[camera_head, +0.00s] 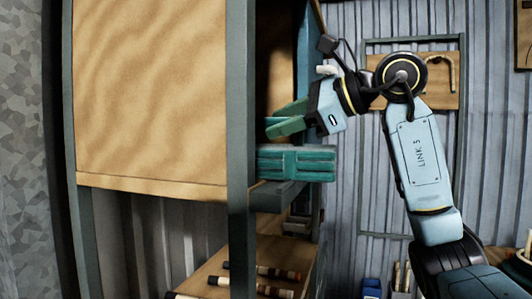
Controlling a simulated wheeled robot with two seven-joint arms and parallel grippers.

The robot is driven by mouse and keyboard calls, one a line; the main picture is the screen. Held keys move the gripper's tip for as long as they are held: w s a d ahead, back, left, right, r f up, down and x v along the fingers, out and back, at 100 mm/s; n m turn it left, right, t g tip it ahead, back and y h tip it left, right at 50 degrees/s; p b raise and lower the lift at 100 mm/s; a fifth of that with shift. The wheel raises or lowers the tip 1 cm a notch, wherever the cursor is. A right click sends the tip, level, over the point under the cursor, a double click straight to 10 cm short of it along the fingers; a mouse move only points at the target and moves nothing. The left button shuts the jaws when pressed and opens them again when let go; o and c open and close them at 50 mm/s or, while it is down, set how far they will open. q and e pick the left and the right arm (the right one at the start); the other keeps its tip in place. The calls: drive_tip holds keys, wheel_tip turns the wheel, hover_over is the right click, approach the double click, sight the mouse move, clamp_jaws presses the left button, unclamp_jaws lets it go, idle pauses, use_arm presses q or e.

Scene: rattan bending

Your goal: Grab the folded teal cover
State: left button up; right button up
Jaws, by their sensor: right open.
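The folded teal cover (310,164) lies as a flat, layered bundle on a shelf of the cabinet, its right end sticking out past the shelf edge. A cabinet post hides its left part. My right gripper (272,119) is above the cover, pointing left into the cabinet opening. Its two green fingers are apart, with nothing seen between them. A small gap shows between the lower finger and the cover. My left gripper is not in view.
A grey cabinet post (240,150) stands just left of the right gripper. A tan panel (150,95) closes the cabinet's left side. Several dark-and-tan rods (279,273) lie on a lower shelf. Corrugated wall (345,190) stands behind my arm.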

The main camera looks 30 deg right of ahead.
drive_tip(key=shift+x, duration=1.15)
drive_tip(key=shift+s, duration=0.1)
clamp_jaws()
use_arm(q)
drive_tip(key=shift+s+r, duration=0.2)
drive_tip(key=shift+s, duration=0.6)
